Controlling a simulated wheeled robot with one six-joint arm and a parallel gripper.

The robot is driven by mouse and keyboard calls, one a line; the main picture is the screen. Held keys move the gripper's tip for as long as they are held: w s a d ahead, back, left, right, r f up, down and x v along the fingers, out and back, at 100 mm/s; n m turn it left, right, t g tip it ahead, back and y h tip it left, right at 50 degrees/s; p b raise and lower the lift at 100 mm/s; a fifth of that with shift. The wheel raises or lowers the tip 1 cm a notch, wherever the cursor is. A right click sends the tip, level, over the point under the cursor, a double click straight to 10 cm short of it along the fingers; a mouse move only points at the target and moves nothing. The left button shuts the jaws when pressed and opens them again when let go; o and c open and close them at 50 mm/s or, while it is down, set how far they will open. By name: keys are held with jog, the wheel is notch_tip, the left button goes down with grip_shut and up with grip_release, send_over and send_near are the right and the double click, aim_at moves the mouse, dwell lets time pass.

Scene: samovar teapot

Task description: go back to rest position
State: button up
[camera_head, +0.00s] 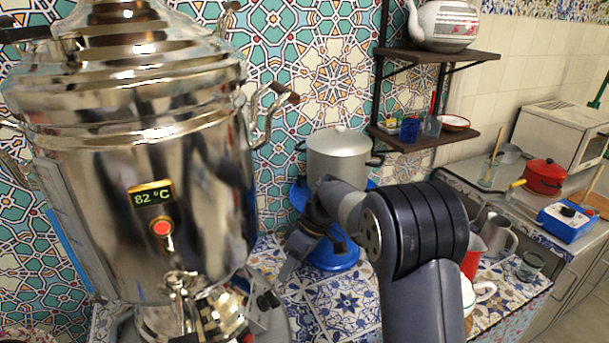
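My arm reaches up from the bottom, right of centre, and bends to the left. My gripper (297,262) is at its end, pointing down and left, a little right of the samovar. It looks apart from the samovar, and I see nothing held in it. Its fingers are small and dark against the blue stand, so I cannot tell whether they are open or shut. The large shiny samovar (90,180) fills the left side. Its display (153,197) reads 82 °C above a red button (161,228), with a tap (180,285) below.
A grey lidded pot (338,155) stands behind my arm on a blue stand (333,256). A white teapot (444,26) sits on the upper wall shelf (470,56). A red pot (544,176) and a blue device (567,218) stand on the right counter. My arm partly hides cups.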

aim_at(274, 294)
jog(key=x, duration=0.9)
jog(key=shift+s+a+f+p, duration=0.1)
jog(key=shift+a+f+p, duration=0.05)
jog(key=shift+p, duration=0.15)
jog(key=shift+n+t, duration=0.3)
jog(key=shift+n, duration=0.2)
